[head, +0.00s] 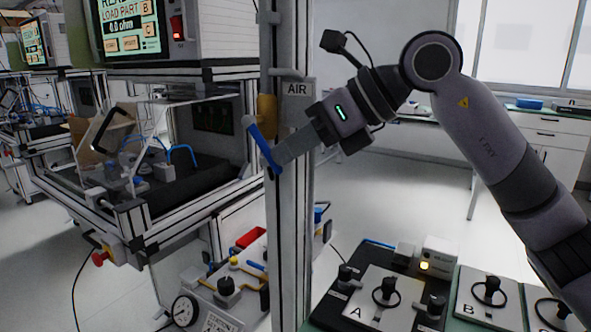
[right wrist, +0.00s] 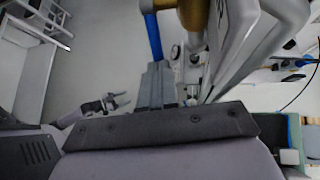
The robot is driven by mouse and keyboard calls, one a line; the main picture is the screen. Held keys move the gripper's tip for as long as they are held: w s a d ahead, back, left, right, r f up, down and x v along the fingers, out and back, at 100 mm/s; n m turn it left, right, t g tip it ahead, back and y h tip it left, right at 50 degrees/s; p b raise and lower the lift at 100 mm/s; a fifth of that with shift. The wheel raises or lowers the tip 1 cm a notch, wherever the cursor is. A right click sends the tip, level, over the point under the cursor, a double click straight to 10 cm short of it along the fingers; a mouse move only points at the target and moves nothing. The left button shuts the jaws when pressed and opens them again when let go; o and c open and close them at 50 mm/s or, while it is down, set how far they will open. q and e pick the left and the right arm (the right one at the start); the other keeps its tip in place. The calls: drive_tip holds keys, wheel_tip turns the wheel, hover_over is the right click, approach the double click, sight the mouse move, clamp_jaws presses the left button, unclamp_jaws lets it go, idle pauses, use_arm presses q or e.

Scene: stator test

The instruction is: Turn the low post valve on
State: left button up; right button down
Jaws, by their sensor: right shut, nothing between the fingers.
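The post valve has a brass-coloured body (head: 266,108) on the metal post, beside a sign reading AIR (head: 297,88). Its blue lever (head: 260,143) slants down to the right in the head view. My right gripper (head: 277,167) is shut and empty, with its fingertips at the lever's lower end; I cannot tell whether they touch. In the right wrist view, the blue lever (right wrist: 153,38) and brass body (right wrist: 194,14) show just beyond the fingers (right wrist: 155,80). My left gripper (right wrist: 120,100) shows small in the right wrist view, its fingers apart, away from the valve.
The metal post (head: 291,215) stands upright beside the test bench with its screen (head: 130,25). Below are a panel with a pressure gauge (head: 185,310) and a station with plates A (head: 383,298) and B (head: 488,300). Open floor lies behind, before white cabinets (head: 550,135).

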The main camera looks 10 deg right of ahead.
sight(274, 169)
use_arm(q)
wheel_tip(274, 169, down, 6)
drive_tip(key=w+d+b, duration=0.2)
drive_tip(key=b, duration=0.8)
drive_tip(key=shift+d+f+m+t+h, duration=0.15)
drive_tip(key=shift+d+m+t+h, duration=0.15)
drive_tip(key=shift+m+t+h, duration=0.1)
use_arm(e)
drive_tip(key=f+t+y, duration=0.1)
drive_tip(key=w+a+f+t+y, duration=0.1)
drive_tip(key=y, duration=0.1)
drive_tip(key=w+a+f+n+t+y, duration=0.1)
drive_tip(key=shift+a+f+t+y, duration=0.1)
drive_tip(key=shift+f+t+y, duration=0.2)
drive_tip(key=shift+t+y, duration=0.1)
use_arm(q)
drive_tip(key=shift+d, duration=0.1)
use_arm(e)
drive_tip(key=shift+w, duration=0.15)
drive_tip(key=shift+f, duration=0.1)
